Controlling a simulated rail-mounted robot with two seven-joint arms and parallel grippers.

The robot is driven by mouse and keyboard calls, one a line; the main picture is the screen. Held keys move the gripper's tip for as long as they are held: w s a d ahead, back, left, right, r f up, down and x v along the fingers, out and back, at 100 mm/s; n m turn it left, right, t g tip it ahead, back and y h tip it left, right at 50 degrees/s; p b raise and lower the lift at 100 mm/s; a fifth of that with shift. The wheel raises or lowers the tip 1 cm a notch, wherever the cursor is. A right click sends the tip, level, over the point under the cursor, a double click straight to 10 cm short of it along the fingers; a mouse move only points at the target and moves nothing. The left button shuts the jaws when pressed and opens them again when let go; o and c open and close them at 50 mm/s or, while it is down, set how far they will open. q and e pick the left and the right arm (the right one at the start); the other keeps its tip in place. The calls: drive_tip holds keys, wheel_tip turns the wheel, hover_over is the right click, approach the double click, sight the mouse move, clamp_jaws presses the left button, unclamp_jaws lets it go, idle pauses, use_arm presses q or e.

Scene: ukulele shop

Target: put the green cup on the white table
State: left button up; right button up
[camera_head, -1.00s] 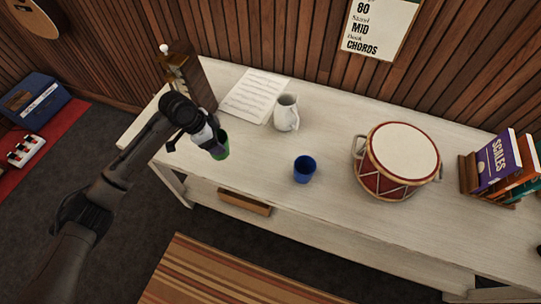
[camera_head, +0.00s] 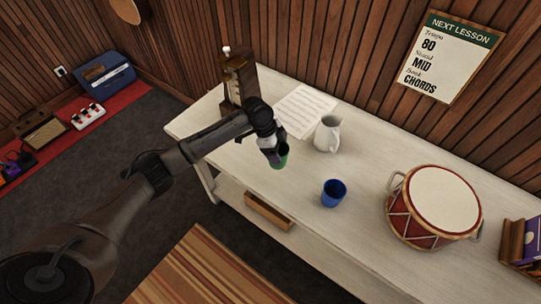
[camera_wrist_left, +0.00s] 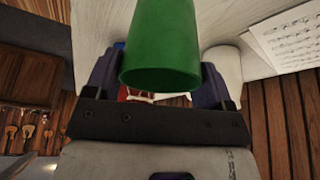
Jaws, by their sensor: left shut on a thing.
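The green cup (camera_head: 281,158) is held in my left gripper (camera_head: 275,150), over the left part of the white table (camera_head: 360,150). In the left wrist view the green cup (camera_wrist_left: 163,45) fills the space between the two fingers of my left gripper (camera_wrist_left: 160,85), which are closed on its sides. I cannot tell whether the cup touches the tabletop. My right gripper is not in view.
A blue cup (camera_head: 334,193) stands to the right of the green cup. A white pitcher (camera_head: 328,134), sheet music (camera_head: 303,111) and a metronome (camera_head: 239,80) are behind. A red drum (camera_head: 434,207) stands further right. Bare tabletop lies between them.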

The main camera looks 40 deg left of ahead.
use_arm(q)
drive_tip(key=shift+a+f, duration=0.55)
drive_tip(key=shift+a, duration=0.3)
drive_tip(key=shift+a+f, duration=0.5)
drive_tip(key=shift+a, duration=0.3)
wheel_tip(320, 180, down, 4)
drive_tip(key=shift+r+b, duration=0.2)
drive_tip(key=shift+b, duration=0.3)
drive_tip(key=shift+f, duration=0.2)
drive_tip(key=shift+f, duration=0.1)
drive_tip(key=o, duration=0.9)
drive_tip(key=shift+a+r, duration=0.1)
drive_tip(key=shift+r, duration=0.35)
drive_tip(key=shift+p+v, duration=0.85)
drive_tip(key=shift+v, duration=4.85)
